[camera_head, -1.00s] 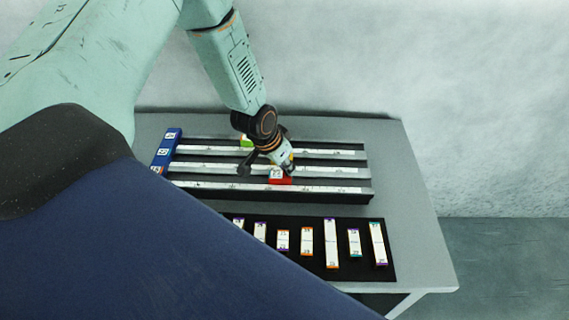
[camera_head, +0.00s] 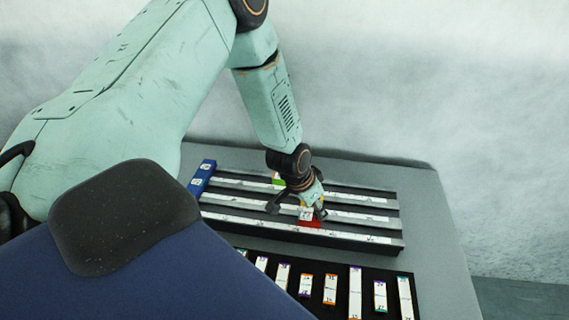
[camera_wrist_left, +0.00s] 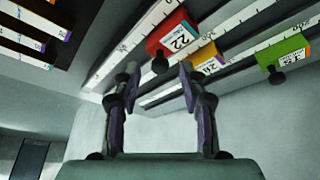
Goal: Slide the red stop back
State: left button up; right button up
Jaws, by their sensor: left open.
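The red stop (camera_head: 310,223) sits on the front rail of the rack, partly hidden behind my left gripper in the head view. In the left wrist view the red stop (camera_wrist_left: 170,33) carries a white label reading 22 and a black knob (camera_wrist_left: 160,64). My left gripper (camera_head: 297,209) is over the rails at the red stop. In the left wrist view my left gripper (camera_wrist_left: 160,82) is open and empty, with its fingers on either side of the line to the knob; I see no contact. My right gripper is not in view.
A yellow stop (camera_wrist_left: 207,57) and a green stop (camera_wrist_left: 286,53) sit on the other rails. A blue block (camera_head: 202,177) caps the rails' left end. A black tray (camera_head: 340,290) with several labelled strips lies in front. The grey table (camera_head: 432,225) is bare at right.

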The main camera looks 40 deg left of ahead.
pick_arm(q)
jog(key=shift+s+a+r, duration=0.25)
jog(key=shift+s+r, duration=0.55)
jog(key=shift+r, duration=0.15)
jog(key=s+a, duration=0.2)
jog(key=s, duration=0.9)
jog(key=shift+a, duration=0.3)
jog(key=shift+f, duration=0.1)
